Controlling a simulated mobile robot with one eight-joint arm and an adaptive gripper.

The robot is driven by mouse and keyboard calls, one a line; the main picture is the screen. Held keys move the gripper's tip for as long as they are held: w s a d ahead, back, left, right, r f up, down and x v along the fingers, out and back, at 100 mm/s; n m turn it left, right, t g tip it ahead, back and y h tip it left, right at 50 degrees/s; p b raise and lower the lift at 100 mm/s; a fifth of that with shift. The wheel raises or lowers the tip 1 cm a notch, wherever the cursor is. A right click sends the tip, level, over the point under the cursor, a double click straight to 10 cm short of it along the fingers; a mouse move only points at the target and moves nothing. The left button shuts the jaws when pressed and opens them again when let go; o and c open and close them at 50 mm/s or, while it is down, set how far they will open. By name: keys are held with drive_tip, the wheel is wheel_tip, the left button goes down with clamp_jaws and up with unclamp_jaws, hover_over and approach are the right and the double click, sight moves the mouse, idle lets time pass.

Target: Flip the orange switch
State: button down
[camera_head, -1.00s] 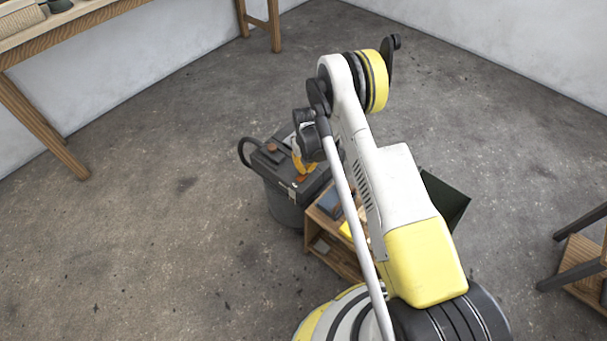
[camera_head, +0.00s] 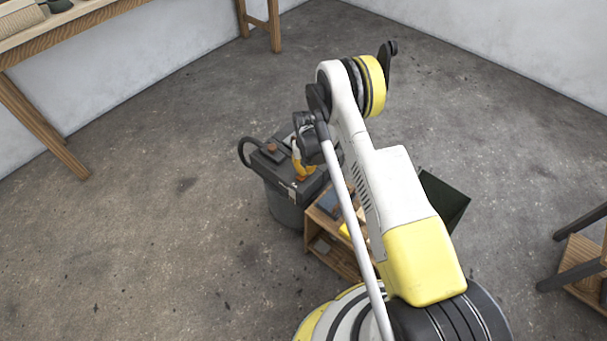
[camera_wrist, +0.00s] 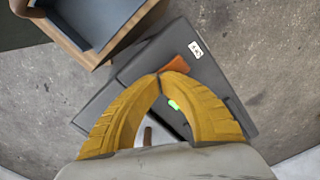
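The orange switch (camera_wrist: 176,64) is on the top of a dark grey box-shaped unit (camera_wrist: 207,75), near a white label. In the head view the unit (camera_head: 284,211) stands on the floor, with an orange patch on top beside my gripper (camera_head: 299,163). In the wrist view my gripper (camera_wrist: 163,73) has its yellow fingers curved together, tips meeting at the near edge of the switch. Nothing shows held between them. The tips partly cover the switch; whether they touch it I cannot tell. A small green light (camera_wrist: 173,105) shows between the fingers.
A wooden shelf box (camera_head: 322,236) with items stands right against the unit, with a dark green bin (camera_head: 446,198) beyond. A wooden table (camera_head: 45,126) stands at upper left. Floor at left is clear.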

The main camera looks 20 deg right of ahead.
drive_tip(key=shift+r+p, duration=1.35)
drive_tip(key=shift+r, duration=2.15)
drive_tip(key=shift+r, duration=0.2)
drive_tip(key=s+r+t, duration=0.2)
drive_tip(key=r, duration=1.3)
drive_tip(key=s+r+t, duration=0.1)
drive_tip(key=s+r, duration=0.2)
drive_tip(key=r, duration=1.2)
drive_tip(key=s+r+t, duration=0.2)
drive_tip(key=s+r, duration=0.8)
drive_tip(key=s, duration=0.1)
drive_tip(key=s+r+t, duration=0.1)
drive_tip(key=s+t, duration=0.1)
drive_tip(key=s, duration=1)
drive_tip(key=shift+r+m, duration=0.15)
drive_tip(key=shift+m, duration=0.25)
